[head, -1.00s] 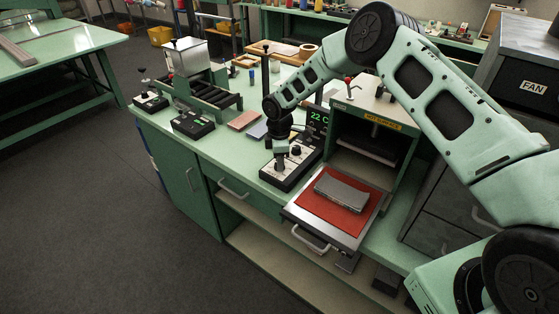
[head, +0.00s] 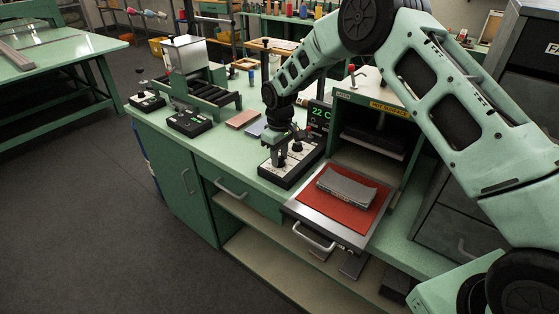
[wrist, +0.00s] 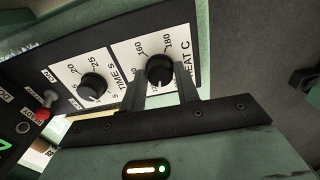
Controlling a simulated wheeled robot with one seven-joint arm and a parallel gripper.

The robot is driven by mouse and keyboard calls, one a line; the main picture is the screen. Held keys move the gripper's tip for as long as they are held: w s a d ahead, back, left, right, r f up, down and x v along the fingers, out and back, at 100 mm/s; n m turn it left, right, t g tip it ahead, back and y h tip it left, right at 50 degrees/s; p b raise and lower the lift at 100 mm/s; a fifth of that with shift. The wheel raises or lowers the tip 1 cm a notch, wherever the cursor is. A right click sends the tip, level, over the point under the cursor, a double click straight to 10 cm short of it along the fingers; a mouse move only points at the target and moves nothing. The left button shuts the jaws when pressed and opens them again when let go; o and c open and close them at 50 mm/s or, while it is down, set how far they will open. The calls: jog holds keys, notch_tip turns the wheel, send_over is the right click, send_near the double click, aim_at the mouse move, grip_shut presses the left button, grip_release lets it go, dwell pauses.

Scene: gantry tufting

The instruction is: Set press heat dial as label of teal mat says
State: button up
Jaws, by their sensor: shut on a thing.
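The exact pointer setting is hard to read. In the head view my gripper (head: 280,154) reaches down onto the press control box (head: 290,176). The TIME S dial (wrist: 93,87) sits beside the heat dial, untouched. The press display (head: 319,117) reads 22 C. I cannot make out a teal mat or its label.
The press (head: 372,108) has a HOT SURFACE label. Its drawn-out tray has a red pad (head: 335,212) with a grey slab (head: 346,187) on it. Brown (head: 243,118) and bluish (head: 256,129) pieces lie on the counter.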

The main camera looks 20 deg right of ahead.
aim_at(280, 158)
jog(key=shift+m+b, duration=0.5)
jog(key=shift+m, duration=0.6)
jog(key=o, duration=1)
jog(key=shift+c, duration=0.2)
jog(key=shift+r, duration=0.1)
notch_tip(280, 158, up, 17)
jog(key=b, duration=0.3)
jog(key=shift+r, duration=0.15)
